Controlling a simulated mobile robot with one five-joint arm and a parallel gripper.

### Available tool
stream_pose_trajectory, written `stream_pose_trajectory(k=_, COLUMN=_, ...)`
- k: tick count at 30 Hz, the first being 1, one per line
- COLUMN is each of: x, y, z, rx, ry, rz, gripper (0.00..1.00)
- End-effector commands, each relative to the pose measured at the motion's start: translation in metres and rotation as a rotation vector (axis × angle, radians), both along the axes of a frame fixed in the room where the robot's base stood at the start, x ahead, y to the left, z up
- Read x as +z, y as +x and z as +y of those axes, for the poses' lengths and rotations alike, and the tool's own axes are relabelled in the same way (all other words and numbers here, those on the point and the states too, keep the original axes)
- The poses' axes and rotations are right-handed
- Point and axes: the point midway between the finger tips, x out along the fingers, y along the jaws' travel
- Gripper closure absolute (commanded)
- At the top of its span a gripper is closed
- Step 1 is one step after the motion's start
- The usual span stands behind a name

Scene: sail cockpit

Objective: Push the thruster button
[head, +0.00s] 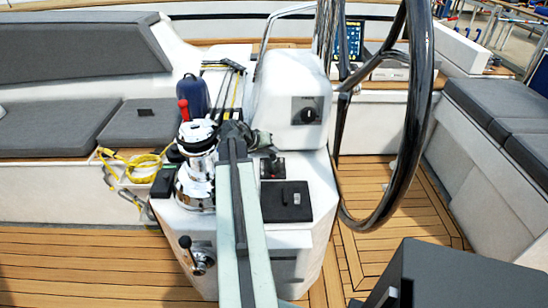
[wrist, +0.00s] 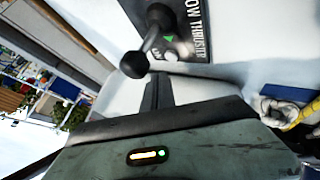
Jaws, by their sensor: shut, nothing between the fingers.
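The thruster panel (wrist: 195,30) shows at the top of the wrist view, dark grey with partly cut-off white lettering reading "OW THRUSTE". It bears a black ball-ended lever (wrist: 134,64), a green triangle mark and a small pale round spot (wrist: 170,56), which may be the button. In the head view a small dark panel (head: 272,168) on the white pedestal is partly hidden by my arm. My gripper (wrist: 157,82) is shut and empty, its dark fingers pointing towards the panel just below the lever. Whether the fingertips touch anything cannot be told.
A chrome winch (head: 196,165) with a red-topped handle stands left of my arm. The black steering wheel (head: 405,120) rises on the right. A black hatch (head: 286,202) lies on the pedestal top. Yellow rope (head: 140,160) hangs by the left bench. Teak floor is clear around.

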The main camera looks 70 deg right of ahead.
Motion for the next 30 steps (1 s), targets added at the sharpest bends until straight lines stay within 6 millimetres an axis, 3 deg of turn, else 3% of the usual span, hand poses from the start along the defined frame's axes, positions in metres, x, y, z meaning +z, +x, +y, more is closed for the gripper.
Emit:
stream_pose_trajectory(k=1, x=0.013, y=0.000, z=0.000, rx=0.000, ry=0.000, rz=0.000, gripper=1.00)
stream_pose_trajectory(k=12, x=0.052, y=0.000, z=0.000, rx=0.000, ry=0.000, rz=0.000, gripper=1.00)
stream_pose_trajectory(k=30, x=0.049, y=0.000, z=0.000, rx=0.000, ry=0.000, rz=0.000, gripper=1.00)
